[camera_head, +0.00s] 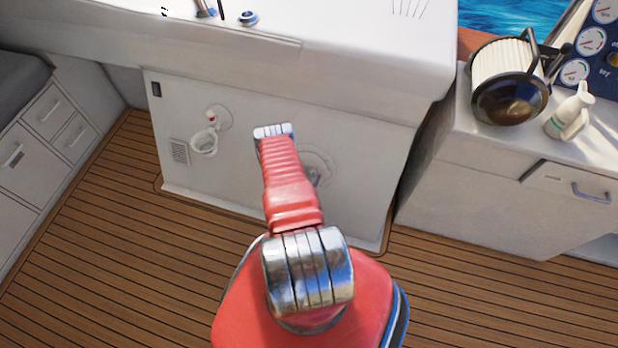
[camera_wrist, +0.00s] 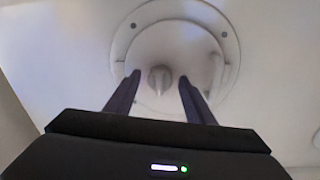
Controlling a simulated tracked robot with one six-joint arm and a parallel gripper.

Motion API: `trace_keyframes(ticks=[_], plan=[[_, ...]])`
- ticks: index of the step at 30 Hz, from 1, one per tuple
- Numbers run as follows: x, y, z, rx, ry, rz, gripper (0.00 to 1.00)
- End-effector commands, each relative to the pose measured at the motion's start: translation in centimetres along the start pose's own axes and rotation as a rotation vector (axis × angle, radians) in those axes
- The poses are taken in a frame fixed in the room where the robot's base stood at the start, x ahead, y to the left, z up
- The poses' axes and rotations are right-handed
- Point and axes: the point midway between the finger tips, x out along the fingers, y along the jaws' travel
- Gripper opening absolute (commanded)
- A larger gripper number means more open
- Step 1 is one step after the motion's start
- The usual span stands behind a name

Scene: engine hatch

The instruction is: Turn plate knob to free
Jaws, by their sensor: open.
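The plate (camera_wrist: 222,28) is a pale round disc fixed to the white panel, with small dark screws in its rim. The plate knob (camera_wrist: 160,80) is a small grey knob at its middle in the wrist view. My gripper (camera_wrist: 159,76) has two dark fingers, open and apart, one on each side of the knob in the picture. I cannot tell whether they touch it. In the head view the plate (camera_head: 322,157) shows partly behind my red arm, with the knob (camera_head: 314,173) beside the arm's right edge. My fingertips are hidden there.
A white cup-like holder (camera_head: 204,142) and a vent (camera_head: 179,152) are on the panel (camera_head: 240,190) left of my arm. A counter (camera_head: 480,145) at right bears a dark-and-white canister (camera_head: 508,85) and a white bottle (camera_head: 570,112). The wooden floor (camera_head: 130,235) is clear.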

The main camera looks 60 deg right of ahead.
Motion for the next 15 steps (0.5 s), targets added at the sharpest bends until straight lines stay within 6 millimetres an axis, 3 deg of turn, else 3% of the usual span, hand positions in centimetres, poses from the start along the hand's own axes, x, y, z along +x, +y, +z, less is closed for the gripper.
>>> trace_keyframes(ticks=[6, 15], plan=[[0.01, 0.00, 0.00, 0.000, 0.000, 0.000, 0.49], [-0.01, 0.01, -0.01, 0.000, 0.000, 0.000, 0.28]])
